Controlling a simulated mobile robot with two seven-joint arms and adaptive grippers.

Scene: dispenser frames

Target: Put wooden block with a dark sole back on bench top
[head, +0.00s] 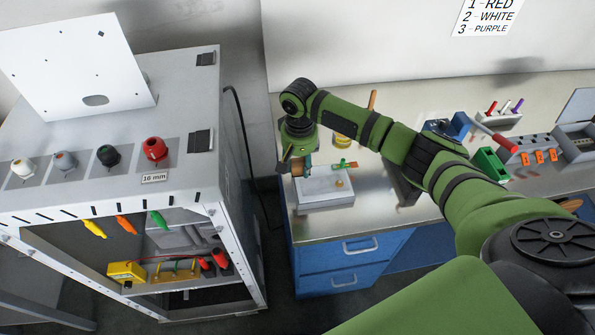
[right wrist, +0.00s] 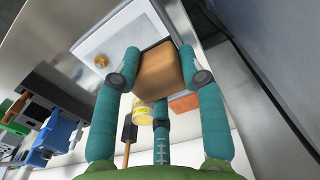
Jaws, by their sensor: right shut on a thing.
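The wooden block with a dark sole (right wrist: 160,72) is held between the teal fingers of my right gripper (right wrist: 160,78) in the right wrist view. A dark edge shows along the block's far side. In the head view my right gripper (head: 298,165) hangs over the left end of the bench top (head: 320,226), at the back left edge of a white plate, and is shut on the block, which is mostly hidden there. I cannot tell whether the block touches anything below. My left gripper is not in view.
The white plate (head: 318,200) with a brass knob lies on the bench's left end; a green-handled tool rests at its back. A yellow tin (head: 342,140) stands behind. A blue holder (head: 447,127) and a green box (head: 490,163) stand right. A grey cabinet (head: 185,110) stands left across a gap.

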